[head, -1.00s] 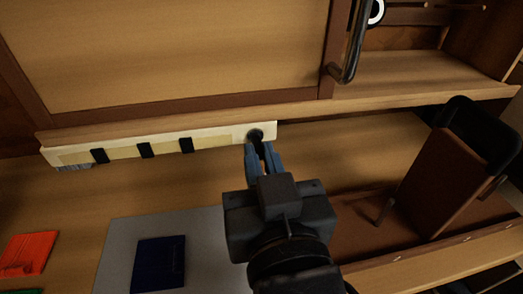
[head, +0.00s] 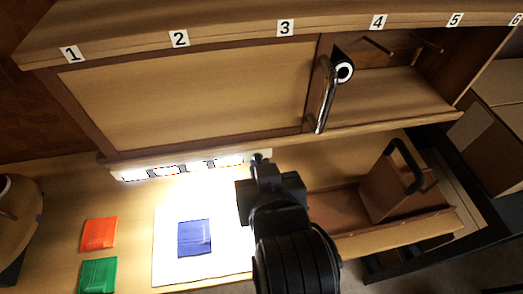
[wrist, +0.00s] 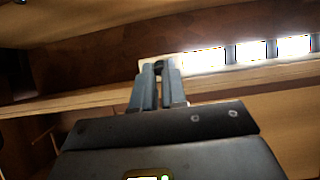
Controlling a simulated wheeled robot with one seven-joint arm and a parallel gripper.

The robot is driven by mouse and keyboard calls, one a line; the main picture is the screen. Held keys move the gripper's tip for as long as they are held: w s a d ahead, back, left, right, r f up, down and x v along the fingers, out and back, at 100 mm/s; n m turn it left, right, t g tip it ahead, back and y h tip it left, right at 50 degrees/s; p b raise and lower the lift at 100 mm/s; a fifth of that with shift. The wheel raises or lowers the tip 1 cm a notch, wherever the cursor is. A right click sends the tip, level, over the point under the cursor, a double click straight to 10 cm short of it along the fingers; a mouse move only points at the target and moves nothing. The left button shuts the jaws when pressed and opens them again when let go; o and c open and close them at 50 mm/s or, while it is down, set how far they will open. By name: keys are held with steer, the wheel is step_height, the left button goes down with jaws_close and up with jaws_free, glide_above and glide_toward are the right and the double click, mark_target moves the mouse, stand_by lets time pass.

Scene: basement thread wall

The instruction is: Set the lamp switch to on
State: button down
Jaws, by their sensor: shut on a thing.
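The lamp (head: 190,165) is a strip under the front edge of the cabinet, and it is brightly lit in the head view. Its lit panels also show in the wrist view (wrist: 253,50). The lamp switch, a small dark knob (wrist: 159,67), sits at the end of the strip between my fingertips. In the head view the knob is mostly hidden by my gripper (head: 262,162). The blue-grey fingers (wrist: 159,80) are shut on the knob from both sides.
A sliding panel with a metal handle (head: 323,95) is above the lamp. A blue cloth square (head: 194,238) lies on a bright mat (head: 165,262), with orange (head: 99,234) and green (head: 98,275) squares to the left. A brown box with a black handle (head: 395,185) stands at right.

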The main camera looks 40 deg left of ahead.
steer(key=shift+w+a+r+g+h+p, duration=0.1)
steer(key=shift+r+g+h+p, duration=0.25)
steer(key=shift+p, duration=0.7)
steer(key=shift+w+a+r+g+h+p, duration=0.1)
steer(key=shift+r+g+h+p, duration=0.25)
steer(key=shift+p, duration=0.7)
steer(key=shift+w+a+g+h+p, duration=0.1)
steer(key=shift+g+h+p, duration=0.2)
steer(key=shift+h+p, duration=0.35)
steer(key=shift+h, duration=0.25)
steer(key=c, duration=1.2)
jaws_free()
steer(key=shift+o, duration=0.2)
steer(key=v, duration=0.7)
steer(key=shift+d+r, duration=0.2)
steer(key=shift+r, duration=0.2)
steer(key=shift+g, duration=0.3)
